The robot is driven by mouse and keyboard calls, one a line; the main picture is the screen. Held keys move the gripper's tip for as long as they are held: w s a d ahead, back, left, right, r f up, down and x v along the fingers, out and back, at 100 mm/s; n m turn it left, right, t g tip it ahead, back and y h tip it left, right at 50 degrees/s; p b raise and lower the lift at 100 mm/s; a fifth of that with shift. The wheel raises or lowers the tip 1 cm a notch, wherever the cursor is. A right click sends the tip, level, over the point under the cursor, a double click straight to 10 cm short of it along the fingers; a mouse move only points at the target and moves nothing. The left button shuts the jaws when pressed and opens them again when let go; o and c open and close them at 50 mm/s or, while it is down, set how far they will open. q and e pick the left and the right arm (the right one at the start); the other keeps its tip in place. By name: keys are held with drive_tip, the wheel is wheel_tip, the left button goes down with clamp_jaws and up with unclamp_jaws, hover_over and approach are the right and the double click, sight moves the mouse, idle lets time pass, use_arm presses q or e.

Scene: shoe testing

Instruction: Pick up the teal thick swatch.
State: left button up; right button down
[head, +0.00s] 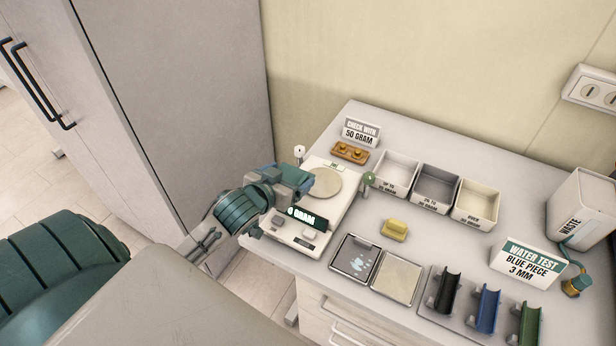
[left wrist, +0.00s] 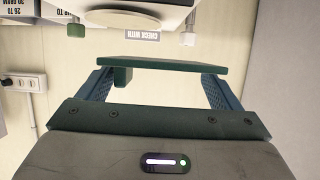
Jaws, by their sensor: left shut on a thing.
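In the left wrist view, the teal thick swatch (left wrist: 180,64) is a dark teal slab with a small block at its left end. It spans the space between the two blue fingers of my left gripper (left wrist: 160,88), which is shut on it. In the head view, my left gripper (head: 301,180) is beside the left edge of the round scale plate (head: 327,183). The gripper hides most or all of the swatch there. The white scale (head: 318,248) has a display (head: 307,218) reading 0 GRAM. My right gripper is not in view.
A yellow swatch (head: 394,230) lies in front of three sorting bins (head: 434,186). A 50 gram check sign (head: 360,132) stands at the back. A tray (head: 355,258), a pale pad (head: 397,279), coloured troughs (head: 487,309), a water test sign (head: 528,263) and a waste bin (head: 580,208) occupy the right.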

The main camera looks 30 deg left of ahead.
use_arm(q)
drive_tip(key=s+a, duration=0.4)
drive_tip(key=s, duration=0.2)
drive_tip(key=shift+r, duration=0.35)
drive_tip(key=shift+f, duration=0.1)
